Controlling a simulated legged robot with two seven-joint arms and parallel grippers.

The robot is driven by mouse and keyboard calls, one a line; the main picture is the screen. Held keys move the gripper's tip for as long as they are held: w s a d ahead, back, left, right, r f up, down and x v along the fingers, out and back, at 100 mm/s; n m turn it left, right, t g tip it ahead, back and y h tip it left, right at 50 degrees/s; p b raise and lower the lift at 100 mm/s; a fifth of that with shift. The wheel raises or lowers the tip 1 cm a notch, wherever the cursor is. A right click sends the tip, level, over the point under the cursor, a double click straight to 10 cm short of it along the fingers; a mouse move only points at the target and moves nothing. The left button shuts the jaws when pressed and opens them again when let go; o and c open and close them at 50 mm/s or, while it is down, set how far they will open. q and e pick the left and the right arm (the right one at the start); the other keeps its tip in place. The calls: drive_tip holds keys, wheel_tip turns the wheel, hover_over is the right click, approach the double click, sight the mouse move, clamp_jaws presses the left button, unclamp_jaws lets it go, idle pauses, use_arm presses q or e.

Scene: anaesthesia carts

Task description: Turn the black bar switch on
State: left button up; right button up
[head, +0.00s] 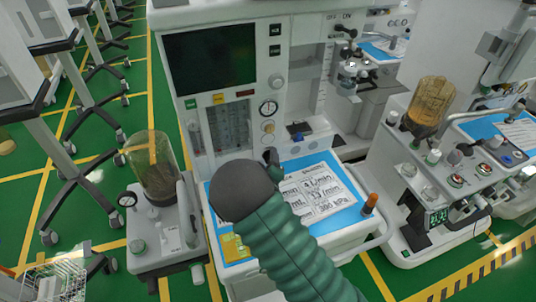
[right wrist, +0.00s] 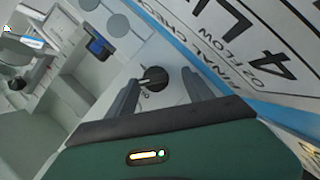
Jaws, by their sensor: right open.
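The black bar switch (right wrist: 153,80) is a round black knob with a bar across it, on the white front panel in the right wrist view. My right gripper (right wrist: 159,76) is open, with one grey finger on each side of the switch. I cannot tell whether either finger touches it. In the head view my green right arm reaches up to the cart's panel, and the right gripper (head: 270,157) shows only as a small dark tip beyond the dark wrist. The arm hides most of the switch area there. My left gripper is not in view.
A blue-and-black fitting (right wrist: 98,48) sits on the panel beside the switch. The cart's worktop carries a blue mat (head: 350,216) with a printed card (head: 318,192). A dark monitor (head: 210,55) stands above. A glass canister (head: 155,170) is at left.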

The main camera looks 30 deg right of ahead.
drive_tip(key=shift+s+d+r, duration=0.15)
drive_tip(key=shift+s, duration=0.15)
drive_tip(key=shift+s+d, duration=0.1)
drive_tip(key=shift+c, duration=0.9)
drive_tip(key=shift+d, duration=0.2)
drive_tip(key=c, duration=0.5)
clamp_jaws()
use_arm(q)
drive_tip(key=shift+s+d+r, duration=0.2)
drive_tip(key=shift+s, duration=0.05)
